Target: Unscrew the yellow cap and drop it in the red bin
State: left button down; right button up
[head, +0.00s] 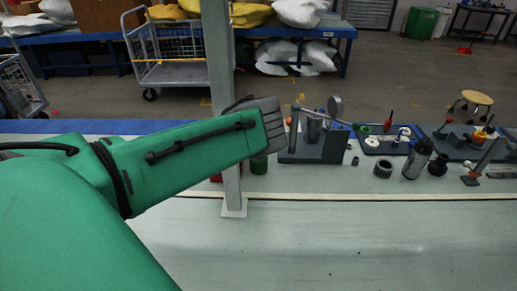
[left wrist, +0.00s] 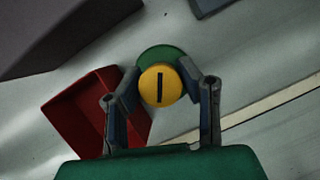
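The round yellow cap (left wrist: 161,88), with a dark slot across its face, shows in the left wrist view on top of a green container (left wrist: 158,52). My left gripper (left wrist: 160,70) has one finger on each side of the cap, very close to its edges; whether they touch it is unclear. In the head view the green container (head: 259,165) stands below my left wrist, and the cap is hidden. The red bin (left wrist: 80,108) lies left of the cap in the wrist view, partly behind the left finger. My right gripper is out of view.
A grey post (head: 231,170) rises from the table close by my left arm. The table front (head: 330,240) is clear.

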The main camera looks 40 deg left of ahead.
pick_arm(q)
jog(key=shift+a+r, duration=0.1)
jog(key=shift+a, duration=0.1)
jog(key=n+y+b, duration=0.1)
jog(key=n+b, duration=0.1)
jog(key=b, duration=0.2)
jog(key=shift+n, duration=0.4)
jog(key=shift+s+n+b, duration=0.1)
jog(key=shift+n+b, duration=0.2)
jog(key=shift+r+g, duration=0.1)
jog(key=shift+g, duration=0.2)
jog(key=shift+a, duration=0.1)
jog(key=n+y+b, duration=0.1)
jog(key=n+b, duration=0.1)
jog(key=b, duration=0.2)
jog(key=shift+a+n+g, duration=0.1)
jog(key=shift+n+g, duration=0.2)
jog(key=shift+n, duration=0.1)
jog(key=shift+b, duration=0.45)
jog(key=shift+n, duration=0.4)
